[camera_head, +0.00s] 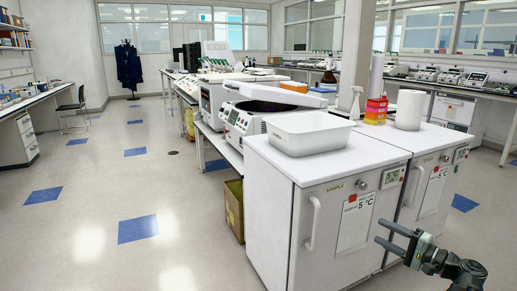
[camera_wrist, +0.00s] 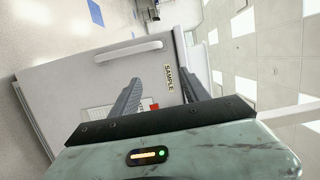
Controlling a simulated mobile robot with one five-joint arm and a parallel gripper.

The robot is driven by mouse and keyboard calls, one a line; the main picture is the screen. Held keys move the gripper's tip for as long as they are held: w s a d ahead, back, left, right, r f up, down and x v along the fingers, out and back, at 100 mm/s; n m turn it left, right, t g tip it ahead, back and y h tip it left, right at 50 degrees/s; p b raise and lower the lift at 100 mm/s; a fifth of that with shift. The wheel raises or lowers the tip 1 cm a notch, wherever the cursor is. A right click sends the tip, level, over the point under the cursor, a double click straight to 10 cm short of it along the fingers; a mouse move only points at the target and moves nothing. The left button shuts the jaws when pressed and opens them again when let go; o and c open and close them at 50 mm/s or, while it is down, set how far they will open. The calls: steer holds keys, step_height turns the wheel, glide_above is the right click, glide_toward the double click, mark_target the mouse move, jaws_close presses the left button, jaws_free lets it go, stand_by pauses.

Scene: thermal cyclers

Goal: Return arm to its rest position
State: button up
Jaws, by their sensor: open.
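My gripper (camera_head: 388,236) is at the lower right of the head view, in front of the white sample fridges. Its two fingers are apart, with nothing visible between them. In the wrist view my gripper (camera_wrist: 160,90) also shows two separated dark fingers, pointing toward the fridge front. The fridge marked SAMPLE (camera_head: 275,218) is seen sideways in the wrist view (camera_wrist: 70,80), with its handle and label. I cannot tell the exact gap between the fingers and the fridge doors.
A bench with lab machines (camera_head: 240,118) runs behind. A cardboard box (camera_head: 234,208) sits on the floor. The floor at left (camera_head: 95,240) is clear.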

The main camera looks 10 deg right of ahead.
steer(key=w+a+f+n+g+y, duration=0.2)
steer(key=w+a, duration=0.2)
steer(key=a, duration=0.4)
steer(key=w+a+f+n+g+y, duration=0.1)
steer(key=w+a+g, duration=0.15)
steer(key=a, duration=0.55)
steer(key=w+a+f+n+g, duration=0.1)
steer(key=a+f+n+g, duration=0.2)
steer(key=a, duration=0.7)
steer(key=w+a+f+n+g, duration=0.1)
steer(key=a+f+n+g, duration=0.3)
steer(key=a, duration=0.6)
steer(key=s+a+f+n+g+h, duration=0.1)
steer(key=s+a+f+g+h, duration=0.1)
steer(key=s+a+f+h, duration=0.3)
steer(key=s+a+f+n+g+h, duration=0.1)
steer(key=s+a+f+g+h, duration=0.15)
steer(key=f, duration=0.45)
steer(key=s+d+h+p, duration=0.15)
steer(key=d+h, duration=0.25)
steer(key=d, duration=0.4)
step_height(320, 180, up, 32)
steer(key=p, duration=3.2)
steer(key=shift+w+a, duration=0.2)
steer(key=shift+a, duration=0.1)
steer(key=shift+f, duration=0.15)
